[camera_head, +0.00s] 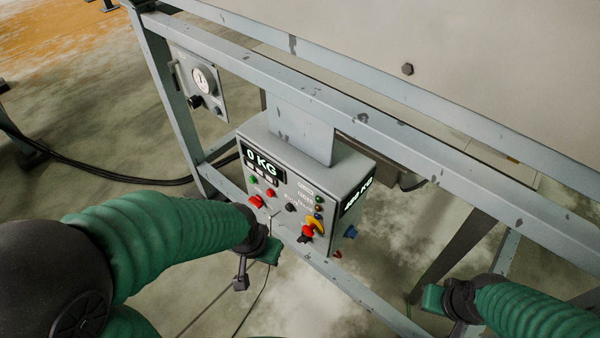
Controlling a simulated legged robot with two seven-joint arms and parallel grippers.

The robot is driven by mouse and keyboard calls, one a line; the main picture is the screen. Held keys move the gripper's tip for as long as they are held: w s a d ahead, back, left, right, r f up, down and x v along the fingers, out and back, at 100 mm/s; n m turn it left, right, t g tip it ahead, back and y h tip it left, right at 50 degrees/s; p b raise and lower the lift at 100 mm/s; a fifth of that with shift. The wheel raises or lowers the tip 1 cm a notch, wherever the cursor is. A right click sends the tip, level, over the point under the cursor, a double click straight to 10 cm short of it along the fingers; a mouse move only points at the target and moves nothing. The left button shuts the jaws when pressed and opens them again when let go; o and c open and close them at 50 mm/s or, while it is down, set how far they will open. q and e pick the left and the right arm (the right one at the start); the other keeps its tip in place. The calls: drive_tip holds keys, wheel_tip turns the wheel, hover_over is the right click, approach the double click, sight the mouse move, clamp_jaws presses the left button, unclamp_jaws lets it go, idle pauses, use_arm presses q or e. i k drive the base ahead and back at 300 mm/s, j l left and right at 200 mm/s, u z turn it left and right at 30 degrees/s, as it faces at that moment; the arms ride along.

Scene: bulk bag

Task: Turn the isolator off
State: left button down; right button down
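The grey control box (300,185) hangs from the frame and shows "0 KG" on its front display. A red rotary handle on a yellow backing, which looks like the isolator (307,232), sits at the lower right of its front panel. My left gripper (258,262) is in front of the box's lower left, to the left of the isolator and apart from it. My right gripper (438,300) is at the lower right, well away from the box. Both are seen at an angle that hides the gap between their fingers. Nothing held shows in either.
A second red knob (257,202) and several small buttons are on the same panel. Blue-grey frame beams (400,134) run above and below the box. A gauge panel (203,82) hangs at the upper left. Black cables (110,175) cross to the left.

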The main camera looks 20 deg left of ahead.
sight(258, 201)
drive_tip(key=k+j+u, duration=0.1)
drive_tip(key=j+u, duration=0.9)
drive_tip(key=j, duration=0.1)
